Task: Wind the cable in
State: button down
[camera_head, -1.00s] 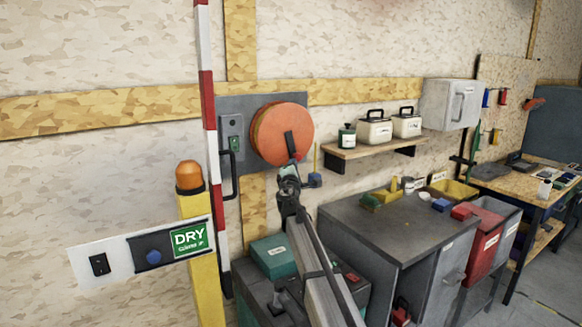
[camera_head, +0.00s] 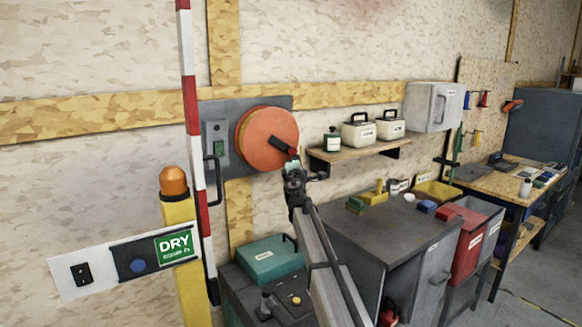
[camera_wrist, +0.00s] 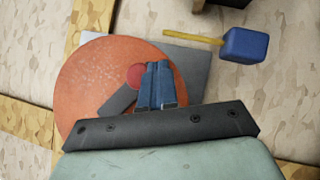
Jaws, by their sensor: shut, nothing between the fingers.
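An orange round reel (camera_head: 265,138) is mounted on a grey plate (camera_head: 228,108) on the wall. A dark crank (camera_head: 278,144) with a red knob slopes down to the right across its face. In the wrist view the reel (camera_wrist: 85,85) fills the left middle, with the red knob (camera_wrist: 136,76) at the crank's end. My gripper (camera_head: 291,163) is at the crank end; its blue fingers (camera_wrist: 158,66) are shut together beside the knob, empty. I cannot tell whether they touch it. A short yellow cable (camera_wrist: 193,37) ends in a blue block (camera_wrist: 243,46) in the wrist view.
A red-white pole (camera_head: 191,110) and black handle (camera_head: 213,183) stand left of the reel. A shelf (camera_head: 352,154) with containers is to the right. Below are a teal box (camera_head: 270,260) and a grey cabinet (camera_head: 385,235). A yellow post (camera_head: 187,250) bears a DRY sign (camera_head: 174,246).

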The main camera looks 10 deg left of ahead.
jog(key=shift+w+d+r, duration=0.55)
jog(key=shift+d+r, duration=0.05)
jog(key=shift+r, duration=0.35)
dwell(1.1)
